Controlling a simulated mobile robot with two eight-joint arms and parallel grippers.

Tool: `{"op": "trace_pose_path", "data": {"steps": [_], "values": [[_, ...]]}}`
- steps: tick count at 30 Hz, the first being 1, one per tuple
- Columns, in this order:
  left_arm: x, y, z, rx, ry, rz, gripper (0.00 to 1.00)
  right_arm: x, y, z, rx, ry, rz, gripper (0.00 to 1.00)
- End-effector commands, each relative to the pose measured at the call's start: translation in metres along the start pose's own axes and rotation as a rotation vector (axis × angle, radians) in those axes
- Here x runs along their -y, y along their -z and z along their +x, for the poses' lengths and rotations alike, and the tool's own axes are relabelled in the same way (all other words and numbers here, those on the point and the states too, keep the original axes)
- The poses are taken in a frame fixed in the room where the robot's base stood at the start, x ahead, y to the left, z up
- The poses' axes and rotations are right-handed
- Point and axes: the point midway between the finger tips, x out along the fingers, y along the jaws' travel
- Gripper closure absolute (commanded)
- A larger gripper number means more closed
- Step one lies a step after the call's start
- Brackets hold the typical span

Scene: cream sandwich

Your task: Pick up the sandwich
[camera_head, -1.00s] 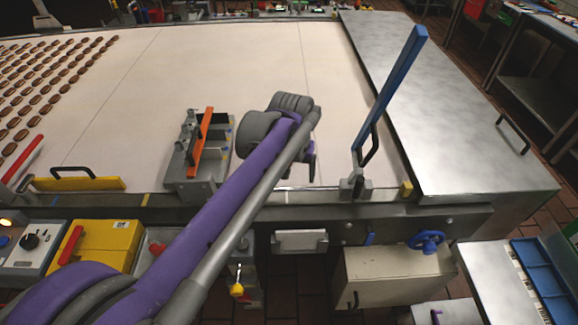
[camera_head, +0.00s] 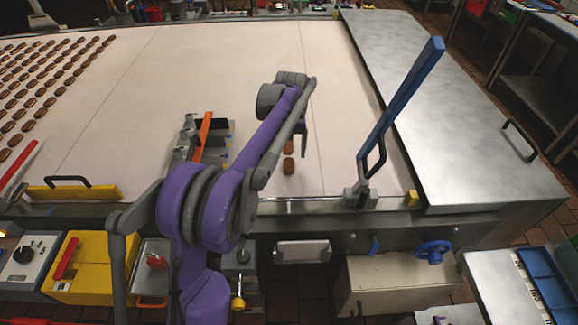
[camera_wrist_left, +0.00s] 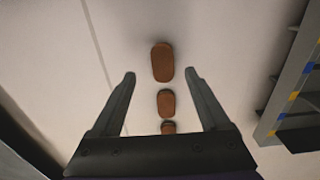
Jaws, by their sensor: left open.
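Three brown oblong sandwiches lie in a line on the pale belt in the left wrist view: the largest-looking sandwich (camera_wrist_left: 162,54), a middle one (camera_wrist_left: 166,103) and a partly hidden one (camera_wrist_left: 168,127). Two show in the head view, an upper one (camera_head: 289,145) and a lower one (camera_head: 288,167), just below my left gripper (camera_head: 303,122). In the wrist view my left gripper (camera_wrist_left: 160,74) is open. The largest-looking sandwich appears between and just beyond its fingertips; the other two appear between the fingers. Contact cannot be told. My right gripper is not in view.
Rows of similar brown pieces (camera_head: 40,80) lie on the belt's left side. A grey fixture with an orange bar (camera_head: 204,135) stands left of my arm. A tilted blue bar (camera_head: 403,95) rises at the right near a steel table (camera_head: 470,130).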

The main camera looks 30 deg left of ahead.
Motion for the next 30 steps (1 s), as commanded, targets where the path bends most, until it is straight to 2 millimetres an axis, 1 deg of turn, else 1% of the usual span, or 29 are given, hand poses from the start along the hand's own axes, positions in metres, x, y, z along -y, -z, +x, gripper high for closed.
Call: {"op": "trace_pose_path", "data": {"steps": [6, 9, 12, 18, 23, 24, 26, 30], "values": [[0.004, -0.003, 0.032, -0.001, 0.000, 0.001, 0.21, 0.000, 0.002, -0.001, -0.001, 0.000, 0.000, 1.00], [0.004, -0.003, 0.043, 0.000, 0.000, 0.001, 0.21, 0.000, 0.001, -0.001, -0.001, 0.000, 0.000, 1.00], [0.004, -0.003, 0.047, 0.000, 0.000, 0.001, 0.21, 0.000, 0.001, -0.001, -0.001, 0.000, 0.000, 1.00], [0.004, -0.003, 0.048, 0.000, 0.000, 0.001, 0.21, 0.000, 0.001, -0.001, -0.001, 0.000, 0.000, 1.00], [0.004, -0.003, 0.047, -0.001, 0.000, 0.001, 0.50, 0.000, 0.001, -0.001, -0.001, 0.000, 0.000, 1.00], [0.004, -0.003, 0.047, -0.001, 0.000, 0.001, 0.57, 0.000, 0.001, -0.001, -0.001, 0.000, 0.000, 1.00], [0.004, -0.003, 0.047, -0.001, 0.000, 0.001, 0.68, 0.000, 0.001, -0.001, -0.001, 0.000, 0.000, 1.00], [0.004, -0.003, 0.047, -0.001, 0.000, 0.001, 0.93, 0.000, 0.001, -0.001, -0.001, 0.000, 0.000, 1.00]]}}
